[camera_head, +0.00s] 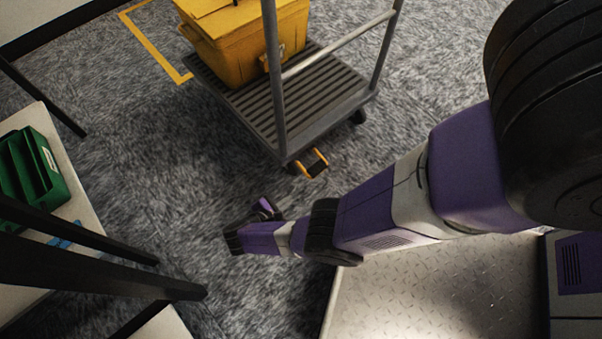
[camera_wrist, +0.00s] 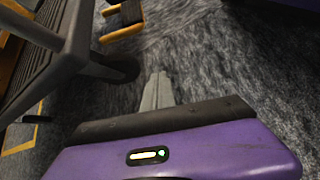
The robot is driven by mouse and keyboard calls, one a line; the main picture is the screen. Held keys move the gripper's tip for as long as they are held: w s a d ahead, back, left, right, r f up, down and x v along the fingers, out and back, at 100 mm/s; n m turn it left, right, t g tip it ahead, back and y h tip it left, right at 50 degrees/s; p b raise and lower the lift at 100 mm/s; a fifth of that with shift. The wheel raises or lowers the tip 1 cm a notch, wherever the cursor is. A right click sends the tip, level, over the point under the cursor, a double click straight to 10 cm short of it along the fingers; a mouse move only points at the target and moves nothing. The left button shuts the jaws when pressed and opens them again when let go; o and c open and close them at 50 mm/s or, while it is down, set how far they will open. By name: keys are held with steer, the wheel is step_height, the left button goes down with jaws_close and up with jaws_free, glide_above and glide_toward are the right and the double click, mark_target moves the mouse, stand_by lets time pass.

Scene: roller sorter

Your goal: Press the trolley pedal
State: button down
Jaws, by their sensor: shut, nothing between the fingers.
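The trolley (camera_head: 300,95) is a grey flat cart with a ribbed deck and a tubular handle. Its pedal (camera_head: 311,163), black with orange side pieces, sticks out low at the deck's near corner. The pedal also shows at the top of the wrist view (camera_wrist: 123,18), beyond and left of my fingers. My gripper (camera_wrist: 158,88) shows there as two grey fingers, shut together and empty, apart from the pedal. In the head view my arm's far end lies below and left of the pedal; the fingertips cannot be made out there.
A yellow crate (camera_head: 240,45) rides on the trolley. A green bin (camera_head: 30,165) stands on a pale table at the left, with dark bars in front of it. Yellow tape (camera_head: 155,50) marks the floor. Grey carpet lies clear between my arm and the trolley.

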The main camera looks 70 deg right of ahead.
steer(key=shift+w+d+r+g+h+b, duration=0.2)
steer(key=shift+w+r+g+h+b, duration=0.15)
steer(key=shift+w, duration=0.25)
steer(key=shift+w+d+r+g+h+b, duration=0.15)
steer(key=shift+w+r+g+h+b, duration=0.15)
steer(key=shift+w+r+h, duration=0.2)
steer(key=shift+f, duration=0.2)
steer(key=b+x, duration=0.3)
steer(key=x, duration=0.7)
steer(key=shift+f+b, duration=0.25)
steer(key=shift+b, duration=0.1)
steer(key=shift+r, duration=0.4)
steer(key=shift+s+r+p, duration=0.2)
steer(key=shift+s+r, duration=0.1)
steer(key=shift+r, duration=0.55)
steer(key=shift+s+r+p, duration=0.2)
steer(key=shift+s+r, duration=0.15)
steer(key=shift+r, duration=0.5)
steer(key=shift+s+r+n, duration=0.1)
steer(key=shift+n, duration=0.2)
